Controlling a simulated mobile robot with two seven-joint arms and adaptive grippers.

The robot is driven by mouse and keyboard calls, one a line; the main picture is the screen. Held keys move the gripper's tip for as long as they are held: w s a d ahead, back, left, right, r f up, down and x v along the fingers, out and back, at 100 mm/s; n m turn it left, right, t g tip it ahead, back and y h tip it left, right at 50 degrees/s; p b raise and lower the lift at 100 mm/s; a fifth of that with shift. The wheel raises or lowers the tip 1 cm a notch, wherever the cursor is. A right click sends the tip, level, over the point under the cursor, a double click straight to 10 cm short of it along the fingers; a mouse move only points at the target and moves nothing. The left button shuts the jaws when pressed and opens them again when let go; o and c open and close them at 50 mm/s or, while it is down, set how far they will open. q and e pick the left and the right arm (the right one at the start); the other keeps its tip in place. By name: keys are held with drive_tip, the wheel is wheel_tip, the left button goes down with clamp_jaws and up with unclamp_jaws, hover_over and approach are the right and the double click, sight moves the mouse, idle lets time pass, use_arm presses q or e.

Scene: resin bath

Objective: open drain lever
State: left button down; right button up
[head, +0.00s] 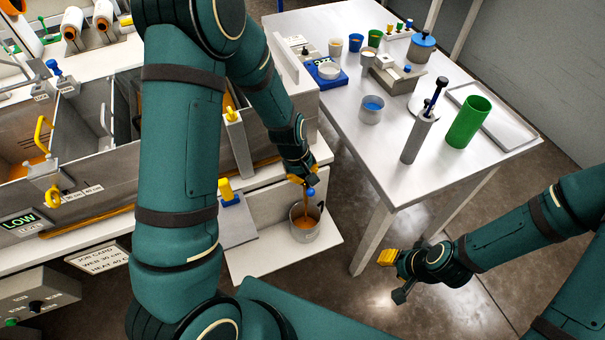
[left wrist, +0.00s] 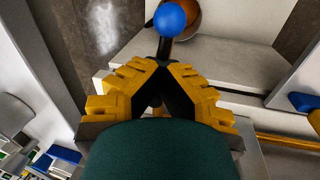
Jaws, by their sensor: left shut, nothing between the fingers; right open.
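The drain lever shows as a blue ball knob (head: 310,192) at the front of the bath, above a grey bucket (head: 305,236). In the left wrist view the knob (left wrist: 170,18) sits on a short dark stem just beyond my fingertips. My left gripper (head: 298,179) is shut and empty, its yellow fingertips (left wrist: 170,68) meeting close to the stem; I cannot tell whether they touch it. A thin orange streak shows between knob and bucket, and orange liquid lies in the bucket. The lever's pivot is hidden. My right gripper (head: 395,272) is open and empty over the floor, right of the bucket.
The bucket stands on a low white shelf (head: 262,262). A yellow-handled fitting on a blue base (head: 230,201) is left of it. The white table (head: 430,165) at right carries cups, a green cylinder (head: 468,122) and a grey cylinder (head: 415,140). Floor between shelf and table is clear.

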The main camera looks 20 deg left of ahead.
use_arm(q)
drive_tip(key=shift+s+f, duration=0.2)
drive_tip(key=shift+s, duration=0.05)
drive_tip(key=c, duration=1.2)
unclamp_jaws()
drive_tip(key=shift+c, duration=0.2)
drive_tip(key=shift+o, duration=1)
drive_tip(key=shift+w, duration=0.15)
drive_tip(key=shift+r, duration=0.1)
wheel_tip(320, 180, up, 12)
drive_tip(key=s+a, duration=0.1)
drive_tip(key=shift+s+a, duration=0.25)
drive_tip(key=shift+a, duration=0.1)
